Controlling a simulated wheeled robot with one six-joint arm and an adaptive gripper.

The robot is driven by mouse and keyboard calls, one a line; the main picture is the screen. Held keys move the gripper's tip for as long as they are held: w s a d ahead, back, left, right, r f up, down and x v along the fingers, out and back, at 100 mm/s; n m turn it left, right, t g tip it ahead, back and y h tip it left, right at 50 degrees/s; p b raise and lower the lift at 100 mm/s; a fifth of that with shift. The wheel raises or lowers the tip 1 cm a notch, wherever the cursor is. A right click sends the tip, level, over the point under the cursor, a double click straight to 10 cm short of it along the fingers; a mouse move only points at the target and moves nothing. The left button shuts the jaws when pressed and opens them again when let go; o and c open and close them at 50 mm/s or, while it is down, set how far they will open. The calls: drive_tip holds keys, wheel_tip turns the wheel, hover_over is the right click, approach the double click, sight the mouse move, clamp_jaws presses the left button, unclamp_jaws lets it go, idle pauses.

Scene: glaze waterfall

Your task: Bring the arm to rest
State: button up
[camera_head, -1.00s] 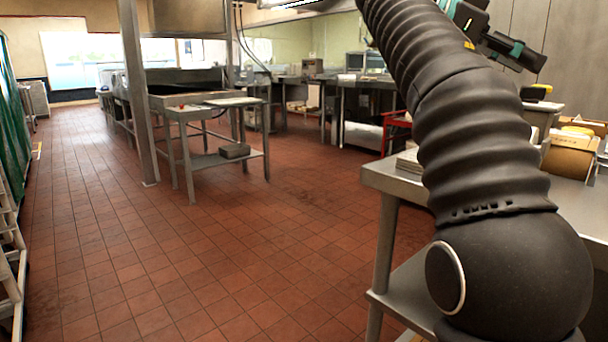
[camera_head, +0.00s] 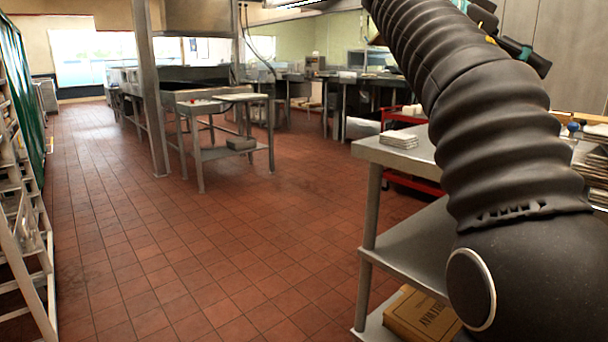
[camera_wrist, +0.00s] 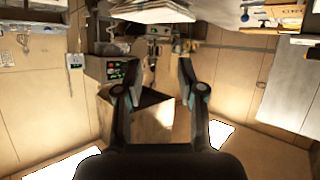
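My gripper (camera_wrist: 156,70) shows in the wrist view with its two dark fingers spread apart. Nothing is between the fingertips. In the head view my dark ribbed arm rises along the right side and leans up to the left. Part of my gripper end, black with teal bits, shows at the top right, partly hidden behind the arm.
A steel table (camera_head: 400,154) with a paper stack (camera_head: 399,139) stands close at right, a cardboard box (camera_head: 420,314) on its lower shelf. A red cart (camera_head: 412,183) is behind it. A white ladder rack (camera_head: 22,225) stands at left. Tiled floor (camera_head: 200,255) between is clear.

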drive_tip(key=s+a+f+n+t+y, duration=0.2)
drive_tip(key=s+a+f+n+y, duration=0.2)
drive_tip(key=f, duration=1)
drive_tip(key=s+a+f+n+t+y, duration=0.2)
drive_tip(key=s+a+f+n+y, duration=0.2)
drive_tip(key=f, duration=1)
drive_tip(key=s+a+f+n+t+y, duration=0.3)
drive_tip(key=s+a+f+n+y, duration=0.2)
drive_tip(key=f, duration=1)
drive_tip(key=s+a+n, duration=0.3)
drive_tip(key=s+n, duration=0.1)
drive_tip(key=n, duration=0.1)
drive_tip(key=shift+s+a, duration=0.1)
drive_tip(key=shift+a, duration=0.05)
